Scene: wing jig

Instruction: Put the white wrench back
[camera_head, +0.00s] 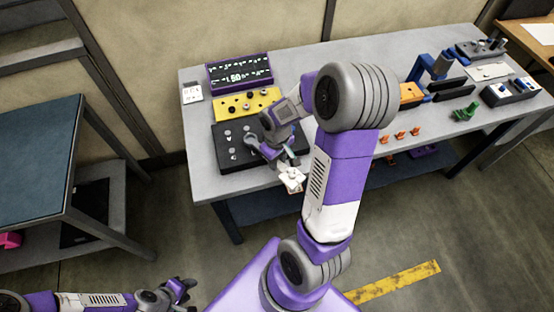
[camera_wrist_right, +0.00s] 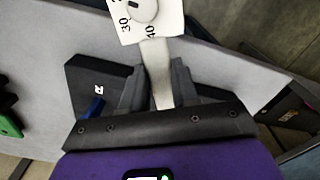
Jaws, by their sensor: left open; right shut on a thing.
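The white wrench (camera_head: 292,179) is in my right gripper (camera_head: 284,163) at the front edge of the grey table. In the right wrist view the wrench's pale shaft (camera_wrist_right: 158,75) runs between the two dark fingers (camera_wrist_right: 158,88), which are shut on it. Its square white head (camera_wrist_right: 146,17) carries a dial marked 30 and 40. A black board (camera_head: 232,156) with white marks lies just left of and behind the right gripper, partly hidden by it. My left gripper (camera_head: 182,289) is open and empty, low at the left, away from the table.
Behind the black board are a yellow panel with knobs (camera_head: 246,104) and a purple-framed display (camera_head: 239,72). Orange clips (camera_head: 400,136), a green part (camera_head: 465,112) and a blue fixture (camera_head: 432,66) stand to the right. A dark-topped bench (camera_head: 38,160) is at the left.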

